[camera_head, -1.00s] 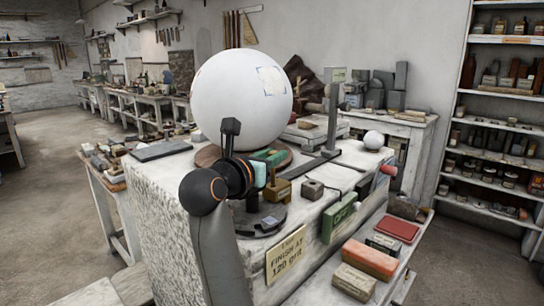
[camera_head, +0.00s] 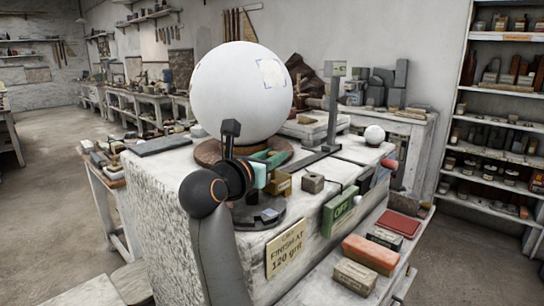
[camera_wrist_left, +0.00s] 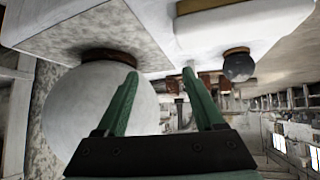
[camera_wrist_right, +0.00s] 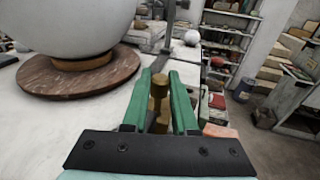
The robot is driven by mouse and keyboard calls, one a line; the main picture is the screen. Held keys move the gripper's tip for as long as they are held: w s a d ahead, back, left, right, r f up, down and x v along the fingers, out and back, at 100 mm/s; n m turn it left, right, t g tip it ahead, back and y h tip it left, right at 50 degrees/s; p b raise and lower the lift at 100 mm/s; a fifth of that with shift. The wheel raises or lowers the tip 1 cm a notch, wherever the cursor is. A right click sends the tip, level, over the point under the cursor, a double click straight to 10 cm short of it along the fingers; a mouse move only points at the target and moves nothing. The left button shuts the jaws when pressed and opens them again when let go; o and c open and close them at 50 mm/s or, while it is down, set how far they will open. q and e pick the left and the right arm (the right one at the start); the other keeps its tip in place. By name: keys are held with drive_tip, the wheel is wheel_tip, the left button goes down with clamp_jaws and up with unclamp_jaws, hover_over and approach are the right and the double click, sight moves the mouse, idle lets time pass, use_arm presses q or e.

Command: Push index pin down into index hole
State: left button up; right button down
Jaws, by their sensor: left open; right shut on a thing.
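A brass pin with a rounded head (camera_wrist_right: 159,82) stands between the fingers of my right gripper (camera_wrist_right: 165,88) in the right wrist view. The fingers are shut on it. In the head view my right gripper (camera_head: 273,160) is just in front of the wooden turntable disc (camera_head: 211,153), which carries a large white plaster sphere (camera_head: 235,90). A small brass block (camera_head: 282,186) sits beside this gripper. The index hole cannot be made out. My left gripper (camera_wrist_left: 160,85) is open and empty in the left wrist view, with the sphere (camera_wrist_left: 80,115) on its left side.
The stone bench holds a small cube (camera_head: 313,182), a grey post (camera_head: 333,105) and a small white ball (camera_head: 374,135). A green box (camera_head: 338,211) and a sign (camera_head: 286,249) are on its front face. Bricks (camera_head: 371,254) lie on the lower shelf.

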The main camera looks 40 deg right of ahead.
use_arm(q)
drive_tip(key=shift+f, duration=0.15)
use_arm(e)
drive_tip(key=shift+f, duration=0.2)
drive_tip(key=c, duration=0.6)
unclamp_jaws()
use_arm(q)
drive_tip(key=shift+a, duration=0.1)
use_arm(e)
drive_tip(key=shift+a+f, duration=0.1)
drive_tip(key=shift+a, duration=0.05)
